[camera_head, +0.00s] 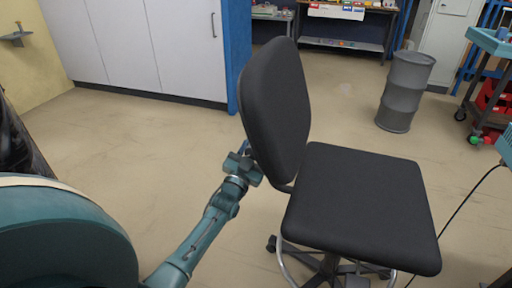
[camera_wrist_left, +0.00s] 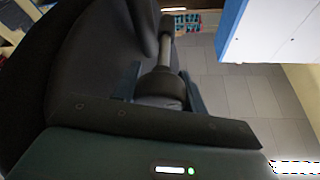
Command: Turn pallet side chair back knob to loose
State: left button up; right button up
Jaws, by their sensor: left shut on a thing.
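A dark grey office chair stands on the floor, with its backrest (camera_head: 275,105) upright and its seat (camera_head: 360,208) to the right. My left gripper (camera_head: 246,150) is at the rear of the backrest, low down, and the backrest hides part of it. In the left wrist view my left gripper (camera_wrist_left: 163,88) has its two fingers on either side of a dark round knob (camera_wrist_left: 162,89), shut on it. A grey rod runs beyond the knob. In the head view the knob is hidden. My right gripper is not in view.
White cabinets (camera_head: 150,45) with a blue side panel stand behind the chair. A grey drum (camera_head: 405,92) stands at the back right, near a teal cart (camera_head: 490,75). A black cable (camera_head: 450,215) hangs at the right. The floor left of the chair is clear.

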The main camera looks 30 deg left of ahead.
pick_arm(q)
jog(key=o, duration=1)
jog(key=v, duration=1.3)
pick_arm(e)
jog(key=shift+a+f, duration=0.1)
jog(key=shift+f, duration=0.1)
pick_arm(q)
jog(key=shift+s, duration=0.1)
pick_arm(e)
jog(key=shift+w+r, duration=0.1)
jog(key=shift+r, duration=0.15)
